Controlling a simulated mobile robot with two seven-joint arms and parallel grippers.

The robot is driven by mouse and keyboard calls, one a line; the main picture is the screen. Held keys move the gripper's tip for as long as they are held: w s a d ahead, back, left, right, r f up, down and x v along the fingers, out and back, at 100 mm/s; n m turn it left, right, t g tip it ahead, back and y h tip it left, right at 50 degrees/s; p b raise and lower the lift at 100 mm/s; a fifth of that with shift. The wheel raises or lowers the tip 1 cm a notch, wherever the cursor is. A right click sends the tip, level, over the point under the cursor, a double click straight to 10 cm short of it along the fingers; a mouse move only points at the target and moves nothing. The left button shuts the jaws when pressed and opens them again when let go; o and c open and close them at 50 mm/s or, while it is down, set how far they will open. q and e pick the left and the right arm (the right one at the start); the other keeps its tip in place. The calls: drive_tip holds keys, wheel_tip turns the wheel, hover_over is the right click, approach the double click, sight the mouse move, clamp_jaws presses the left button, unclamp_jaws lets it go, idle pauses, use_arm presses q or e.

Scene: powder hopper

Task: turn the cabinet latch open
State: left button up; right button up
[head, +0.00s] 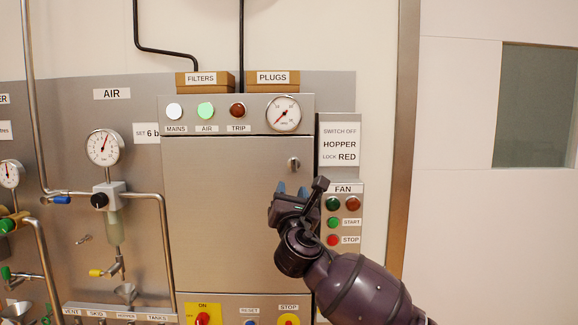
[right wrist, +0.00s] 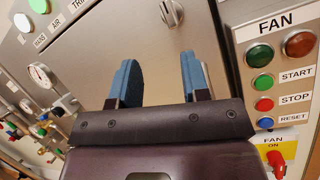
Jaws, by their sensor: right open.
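The cabinet latch (head: 293,164) is a small grey metal knob on a round plate, high at the right side of the closed steel cabinet door (head: 225,215). In the right wrist view the latch (right wrist: 171,12) shows at the top, beyond the fingertips. My right gripper (head: 291,188) is just below the latch in the head view, apart from it. In the right wrist view my right gripper (right wrist: 158,75) has its two blue-padded fingers spread with nothing between them. My left gripper is not in view.
The fan panel (head: 343,215) with start and stop buttons stands close at the right of my gripper. Lamps and a gauge (head: 284,113) sit above the door. A red switch on yellow (head: 203,318) is below. Air pipes and a regulator (head: 108,195) are at left.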

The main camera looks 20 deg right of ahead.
sight(294, 166)
drive_tip(key=w+d+r+n, duration=0.1)
drive_tip(key=w, duration=0.2)
drive_tip(key=w+d+r+h+p, duration=0.1)
drive_tip(key=w, duration=0.2)
drive_tip(key=w+d+r+n+p, duration=0.1)
drive_tip(key=w+r, duration=0.1)
drive_tip(key=w, duration=0.1)
drive_tip(key=shift+w+d+r+n+h, duration=0.1)
drive_tip(key=shift+d+n+h, duration=0.15)
drive_tip(key=shift+n+h, duration=0.05)
idle(0.4)
clamp_jaws()
